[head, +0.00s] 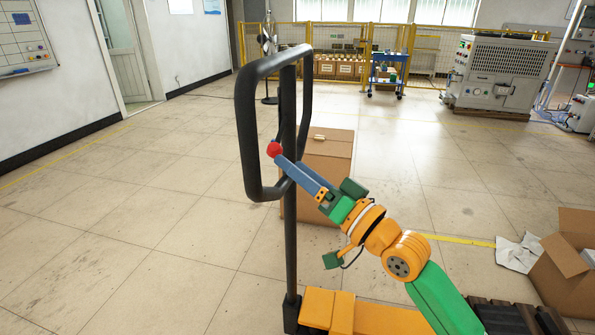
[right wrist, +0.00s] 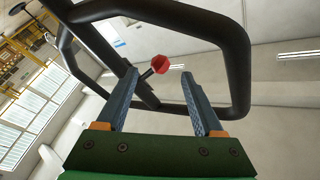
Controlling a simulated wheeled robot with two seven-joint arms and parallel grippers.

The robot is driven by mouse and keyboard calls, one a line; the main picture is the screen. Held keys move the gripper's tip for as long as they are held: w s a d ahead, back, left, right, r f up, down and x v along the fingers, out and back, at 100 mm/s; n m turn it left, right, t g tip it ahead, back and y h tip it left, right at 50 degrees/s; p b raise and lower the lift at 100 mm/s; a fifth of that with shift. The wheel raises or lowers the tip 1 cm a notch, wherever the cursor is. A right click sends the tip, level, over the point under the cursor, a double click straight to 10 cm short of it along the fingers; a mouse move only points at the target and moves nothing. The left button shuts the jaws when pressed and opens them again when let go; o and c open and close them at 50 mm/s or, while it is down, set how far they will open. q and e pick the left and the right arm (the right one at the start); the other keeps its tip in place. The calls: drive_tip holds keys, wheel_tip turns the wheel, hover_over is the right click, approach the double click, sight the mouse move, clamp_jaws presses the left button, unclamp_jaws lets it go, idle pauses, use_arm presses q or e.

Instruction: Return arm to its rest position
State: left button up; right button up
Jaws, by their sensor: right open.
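My right arm comes in from the lower right in the head view, with orange and green links. Its gripper (head: 283,162) reaches up and left, its blue-grey fingers in front of a black looped bar (head: 245,130). A red knob (head: 273,149) shows right by the fingertips. In the right wrist view the gripper (right wrist: 159,78) is open, the two fingers apart and nothing held between them. The red knob (right wrist: 160,64) appears in the gap, beyond the tips; I cannot tell whether anything touches. My left gripper is not in view.
A closed cardboard box (head: 325,160) stands on the floor behind the bar. An open box (head: 560,270) with crumpled paper (head: 517,252) lies at right. A yellow fence (head: 425,55), blue cart (head: 388,75) and grey machine (head: 500,70) are far back. The left floor is clear.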

drive_tip(key=shift+s+d+f, duration=0.1)
drive_tip(key=shift+s+d, duration=0.1)
drive_tip(key=shift+s, duration=0.1)
drive_tip(key=w+d+f+m+g+h+p, duration=0.15)
drive_tip(key=d+f+h, duration=0.25)
drive_tip(key=f, duration=0.7)
drive_tip(key=w+d+f+m+h+p, duration=0.25)
drive_tip(key=d+f+h, duration=0.2)
drive_tip(key=f, duration=0.65)
drive_tip(key=s+d+f+n+g+h+p, duration=0.15)
drive_tip(key=s+f, duration=0.25)
drive_tip(key=f, duration=0.4)
drive_tip(key=s+d+f+g+h+p, duration=0.1)
drive_tip(key=s+d+f+g, duration=0.1)
drive_tip(key=s+f, duration=0.45)
drive_tip(key=s+d+f+n+g+h+p, duration=0.1)
drive_tip(key=s+f+g, duration=0.2)
drive_tip(key=s, duration=0.8)
drive_tip(key=s+f+n+g+p, duration=0.1)
drive_tip(key=s+f+g, duration=0.2)
drive_tip(key=s+f, duration=0.5)
drive_tip(key=s+d+f+n+g+h+p, duration=0.1)
drive_tip(key=s+f, duration=0.4)
drive_tip(key=s, duration=1.1)
drive_tip(key=n+g, duration=0.1)
drive_tip(key=g, duration=0.1)
drive_tip(key=shift+s+d+f+g+h+p, duration=0.25)
drive_tip(key=shift+d+f+g+h+p, duration=0.05)
drive_tip(key=shift+d+f+p, duration=0.1)
